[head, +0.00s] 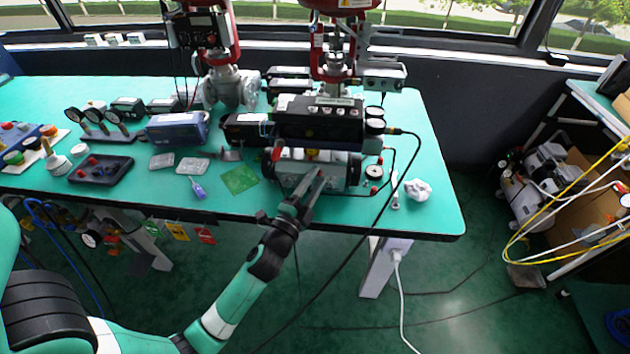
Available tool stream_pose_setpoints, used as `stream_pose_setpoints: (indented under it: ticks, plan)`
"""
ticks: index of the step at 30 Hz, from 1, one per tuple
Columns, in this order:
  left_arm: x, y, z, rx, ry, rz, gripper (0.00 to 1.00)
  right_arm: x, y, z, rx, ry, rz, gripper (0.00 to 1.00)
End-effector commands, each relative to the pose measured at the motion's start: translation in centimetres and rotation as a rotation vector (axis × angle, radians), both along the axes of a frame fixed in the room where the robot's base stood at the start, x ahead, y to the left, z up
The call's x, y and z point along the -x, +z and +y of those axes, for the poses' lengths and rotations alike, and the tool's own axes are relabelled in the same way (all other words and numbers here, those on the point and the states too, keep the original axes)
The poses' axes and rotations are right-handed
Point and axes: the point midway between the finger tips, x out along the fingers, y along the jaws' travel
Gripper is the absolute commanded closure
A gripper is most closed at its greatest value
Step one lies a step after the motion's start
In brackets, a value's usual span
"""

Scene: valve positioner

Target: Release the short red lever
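A valve positioner assembly (318,120) with a black housing, gauges and a silver cylinder body below stands at the front right of the green table. A small red part (277,154), which may be the short red lever, shows at the left end of the silver body. Another red bit shows at its right side. My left gripper (313,176) is in front of the silver body, right of and below that red part. Its fingers point up and away from me. The gap between them is too small to judge, and I cannot tell whether they touch anything. My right gripper is not in view.
A green circuit board (240,180), a purple-handled tool (198,189) and a black tray (101,169) lie left of the gripper. A black cable (385,215) hangs over the table's front edge.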

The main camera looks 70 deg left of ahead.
Motion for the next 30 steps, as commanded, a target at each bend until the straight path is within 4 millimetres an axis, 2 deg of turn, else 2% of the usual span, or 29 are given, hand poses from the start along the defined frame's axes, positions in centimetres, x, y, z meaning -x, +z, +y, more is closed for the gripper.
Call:
stream_pose_setpoints:
  ticks: [10,22,27,30]
  plan:
    - [0.6,-0.3,-0.5,-0.001,-0.001,0.001,0.57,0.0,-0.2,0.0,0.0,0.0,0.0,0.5]
    - [7.3,-1.9,-5.9,0.0,-0.003,0.004,0.57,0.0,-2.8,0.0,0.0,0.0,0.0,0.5]
    - [8.9,-1.9,-7.0,-0.001,-0.001,0.001,0.57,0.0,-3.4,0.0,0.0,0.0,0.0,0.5]
    - [9.1,-1.8,-7.1,0.0,-0.001,0.0,0.57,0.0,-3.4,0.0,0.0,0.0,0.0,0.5]
